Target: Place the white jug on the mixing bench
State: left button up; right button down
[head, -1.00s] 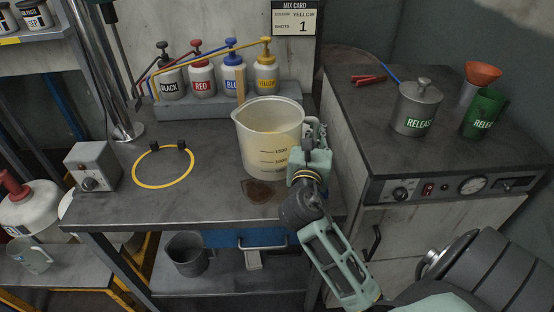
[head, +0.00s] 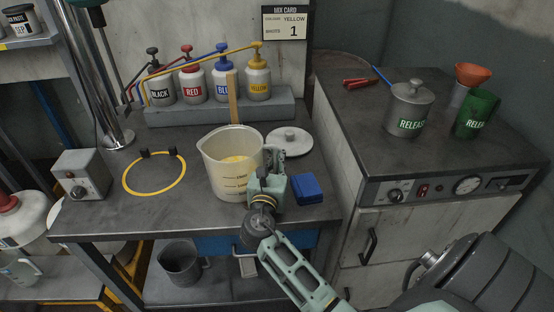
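The white jug (head: 222,180) is a translucent, graduated jug with yellow contents. It is upright over the front middle of the dark mixing bench (head: 120,222). My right gripper (head: 266,165) is at the jug's right side and appears shut on its handle, which is mostly hidden behind the fingers. The jug's base is at or just above the bench top; I cannot tell whether it touches. My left gripper is not in view.
A yellow ring (head: 127,182) lies left of the jug, beside a grey control box (head: 80,175). A grey lid (head: 290,141) and a blue box (head: 306,188) are to the right. Pigment bottles (head: 192,84) stand behind, with a wooden stick (head: 233,100) upright behind the jug's rim.

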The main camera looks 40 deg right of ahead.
jog(key=shift+r, duration=0.15)
jog(key=shift+f, duration=0.2)
jog(key=c, duration=1.8)
grip_release()
jog(key=shift+s, duration=0.1)
jog(key=shift+c, duration=0.2)
jog(key=shift+a+r, duration=0.1)
jog(key=shift+r, duration=0.05)
jog(key=b+v, duration=0.1)
jog(key=v, duration=1.1)
